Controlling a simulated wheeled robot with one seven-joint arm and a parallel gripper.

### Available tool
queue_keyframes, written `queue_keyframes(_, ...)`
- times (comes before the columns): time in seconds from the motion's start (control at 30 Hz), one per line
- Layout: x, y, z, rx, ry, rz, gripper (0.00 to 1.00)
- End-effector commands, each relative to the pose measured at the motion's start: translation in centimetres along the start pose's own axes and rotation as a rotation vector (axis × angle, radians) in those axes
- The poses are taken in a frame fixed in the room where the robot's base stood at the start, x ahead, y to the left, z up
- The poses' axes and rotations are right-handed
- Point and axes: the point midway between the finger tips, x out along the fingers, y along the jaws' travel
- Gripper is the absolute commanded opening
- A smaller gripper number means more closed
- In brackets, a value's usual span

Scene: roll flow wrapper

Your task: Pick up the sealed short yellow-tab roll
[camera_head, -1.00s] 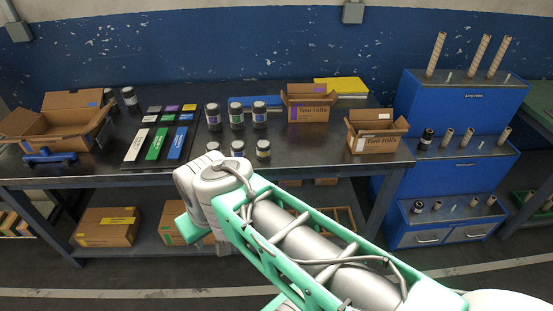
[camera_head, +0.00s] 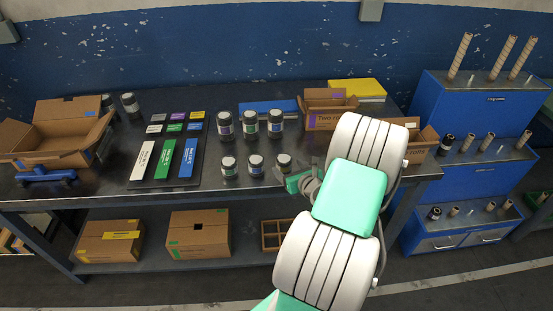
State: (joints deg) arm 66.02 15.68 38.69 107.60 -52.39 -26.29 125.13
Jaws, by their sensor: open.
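My gripper (camera_head: 303,183) is open, just right of and in front of the front-right roll, partly hidden by my arm. I see nothing held in it.
Left of the rolls lies a dark board (camera_head: 203,150) with coloured plates. An open carton (camera_head: 68,140) stands at the left. A Two rolls box (camera_head: 318,120) is behind my arm, another (camera_head: 419,152) right of it. A blue stepped rack (camera_head: 483,130) holds tubes.

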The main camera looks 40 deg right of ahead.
Motion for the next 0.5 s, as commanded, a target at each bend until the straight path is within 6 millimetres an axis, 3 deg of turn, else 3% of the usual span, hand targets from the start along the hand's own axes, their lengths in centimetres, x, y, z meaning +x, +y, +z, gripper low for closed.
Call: queue_keyframes(0.5, 7.4, 0.1, 0.3, 0.005, -0.001, 0.0, 0.75)
